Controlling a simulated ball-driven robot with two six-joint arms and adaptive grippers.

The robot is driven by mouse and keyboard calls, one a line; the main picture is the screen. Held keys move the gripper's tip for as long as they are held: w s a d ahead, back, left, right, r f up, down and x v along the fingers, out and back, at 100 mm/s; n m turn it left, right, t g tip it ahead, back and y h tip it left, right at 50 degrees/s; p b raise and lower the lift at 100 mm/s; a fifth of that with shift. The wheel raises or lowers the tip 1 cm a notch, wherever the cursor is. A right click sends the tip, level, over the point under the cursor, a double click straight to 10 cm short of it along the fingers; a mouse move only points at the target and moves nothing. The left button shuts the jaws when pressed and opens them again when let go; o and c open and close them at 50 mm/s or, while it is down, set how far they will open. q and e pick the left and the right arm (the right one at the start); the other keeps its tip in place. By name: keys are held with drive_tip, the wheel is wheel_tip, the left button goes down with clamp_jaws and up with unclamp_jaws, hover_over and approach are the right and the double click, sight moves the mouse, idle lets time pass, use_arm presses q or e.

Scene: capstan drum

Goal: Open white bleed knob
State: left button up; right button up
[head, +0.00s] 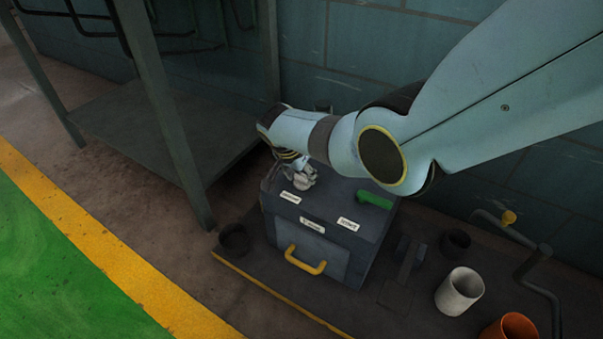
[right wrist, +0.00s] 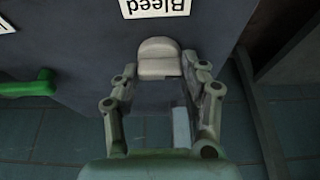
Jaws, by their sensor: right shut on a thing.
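The white bleed knob (right wrist: 158,58) sits on top of a dark grey box (head: 318,209), beside a white "Bleed" label (right wrist: 155,6). In the head view the knob is small and mostly hidden by my right gripper (head: 301,177), which reaches down to the box's left part. In the right wrist view my right gripper (right wrist: 160,72) has one finger on each side of the knob and is shut on it. How far the knob is turned is not clear. My left gripper is not in view.
A green lever (head: 375,199) is on the box top and a yellow handle (head: 305,262) on its front. A white cup (head: 460,291), an orange cup (head: 510,328) and a crank (head: 537,258) are at the right. A metal shelf (head: 150,115) stands at the left.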

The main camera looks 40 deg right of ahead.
drive_tip(key=o, duration=1.2)
drive_tip(key=v, duration=1.2)
drive_tip(key=shift+f, duration=0.1)
